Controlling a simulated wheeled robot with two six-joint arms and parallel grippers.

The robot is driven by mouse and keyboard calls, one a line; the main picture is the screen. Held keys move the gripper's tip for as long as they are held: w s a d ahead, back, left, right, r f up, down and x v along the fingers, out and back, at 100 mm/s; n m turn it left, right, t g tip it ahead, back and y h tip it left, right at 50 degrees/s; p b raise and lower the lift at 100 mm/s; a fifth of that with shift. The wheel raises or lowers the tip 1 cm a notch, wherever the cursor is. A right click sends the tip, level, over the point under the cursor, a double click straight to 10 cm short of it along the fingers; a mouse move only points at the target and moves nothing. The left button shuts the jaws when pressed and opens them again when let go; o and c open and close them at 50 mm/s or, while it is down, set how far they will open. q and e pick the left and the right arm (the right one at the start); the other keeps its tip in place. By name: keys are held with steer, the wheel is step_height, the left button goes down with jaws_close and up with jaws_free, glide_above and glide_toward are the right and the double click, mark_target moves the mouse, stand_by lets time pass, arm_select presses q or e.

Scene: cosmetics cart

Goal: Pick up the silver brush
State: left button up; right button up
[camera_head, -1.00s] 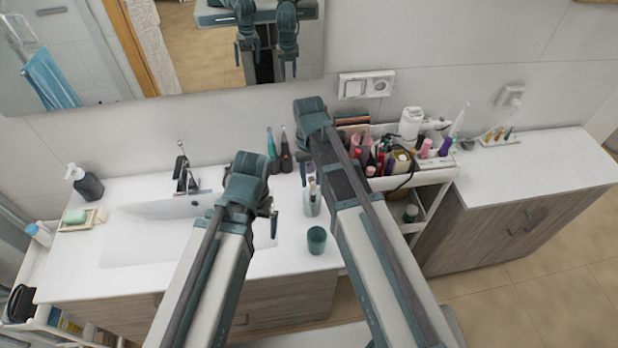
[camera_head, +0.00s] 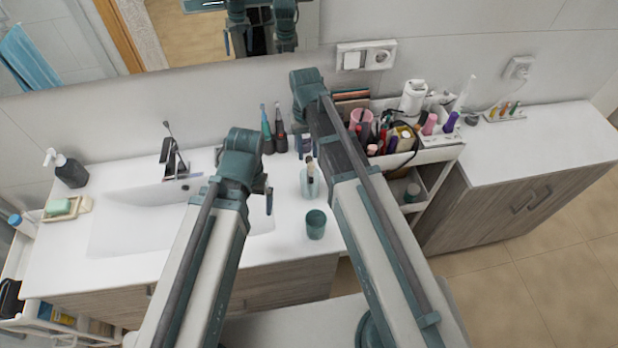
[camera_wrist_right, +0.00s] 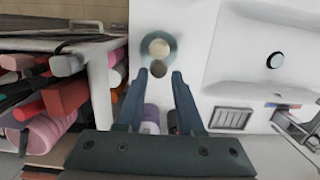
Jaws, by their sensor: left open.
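I cannot tell which one is silver. In the head view my right arm partly hides the area beside the brush cup. My left gripper (camera_head: 269,200) is over the sink's right side, apart from the brushes.
A teal tumbler (camera_head: 316,226) stands in front of the brush cup. Electric toothbrushes (camera_head: 273,130) stand behind it. A crowded white cosmetics cart (camera_head: 432,156) is to the right. The sink (camera_head: 130,225) and faucet (camera_head: 171,155) are to the left.

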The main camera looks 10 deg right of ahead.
arm_select(q)
steer(key=shift+f+b, duration=4.05)
steer(key=shift+f, duration=0.55)
arm_select(e)
steer(key=shift+s+d+f, duration=0.1)
steer(key=shift+s+f, duration=0.1)
steer(key=shift+f, duration=2.1)
steer(key=shift+s+d+f, duration=0.1)
steer(key=shift+s+f, duration=0.05)
steer(key=shift+f, duration=2.15)
arm_select(q)
steer(key=shift+f, duration=0.25)
arm_select(e)
steer(key=shift+f, duration=0.3)
arm_select(q)
steer(key=shift+r, duration=0.1)
arm_select(e)
steer(key=shift+a+r, duration=0.1)
jaws_close()
